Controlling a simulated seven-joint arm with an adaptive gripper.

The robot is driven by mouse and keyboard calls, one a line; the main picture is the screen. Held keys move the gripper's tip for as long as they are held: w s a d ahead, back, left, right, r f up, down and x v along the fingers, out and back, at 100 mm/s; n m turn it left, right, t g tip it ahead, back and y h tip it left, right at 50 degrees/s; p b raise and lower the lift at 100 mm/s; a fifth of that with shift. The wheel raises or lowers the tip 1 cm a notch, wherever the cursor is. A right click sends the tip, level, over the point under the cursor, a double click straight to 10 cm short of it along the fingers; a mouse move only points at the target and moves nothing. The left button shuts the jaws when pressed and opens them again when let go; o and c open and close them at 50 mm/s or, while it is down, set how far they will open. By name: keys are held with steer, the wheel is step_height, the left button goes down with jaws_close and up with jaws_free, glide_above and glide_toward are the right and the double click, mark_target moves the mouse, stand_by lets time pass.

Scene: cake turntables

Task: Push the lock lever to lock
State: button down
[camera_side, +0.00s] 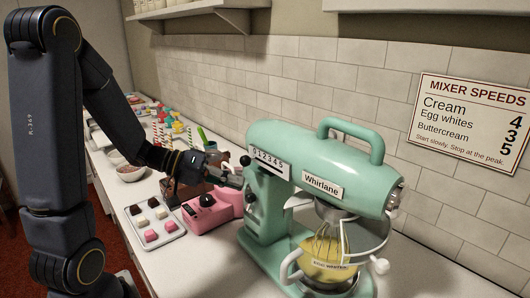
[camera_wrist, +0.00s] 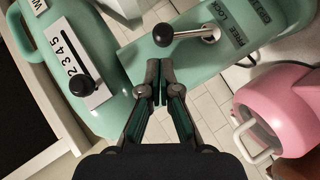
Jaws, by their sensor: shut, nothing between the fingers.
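The mint-green mixer (camera_side: 315,168) stands on the counter with a bowl of yellow mix (camera_side: 325,262) under its whisk. In the wrist view, the lock lever (camera_wrist: 185,35) is a metal rod with a black ball end at the left and a round metal pivot at the right. A FREE/LOCK label (camera_wrist: 235,30) lies just right of the pivot. My gripper (camera_wrist: 160,72) is shut and empty, its tips just below the ball, with little or no gap visible; contact cannot be told. In the side view, my gripper (camera_side: 237,181) is at the mixer's left end.
A speed slider with a black knob (camera_wrist: 82,86) sits left of my fingers. A pink appliance (camera_side: 212,208) stands close on the other side. A tray of sweets (camera_side: 155,222) and a bowl (camera_side: 130,173) are further left. A tiled wall (camera_side: 300,75) rises behind.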

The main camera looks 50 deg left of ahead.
steer(key=shift+r, duration=0.1)
steer(key=shift+r, duration=0.7)
steer(key=shift+a+r, duration=0.2)
steer(key=shift+r, duration=0.05)
steer(key=s+a+r, duration=0.5)
steer(key=s+r, duration=0.2)
steer(key=r, duration=0.1)
steer(key=shift+s+a+r, duration=0.15)
steer(key=shift+s+r, duration=0.1)
steer(key=shift+r, duration=0.15)
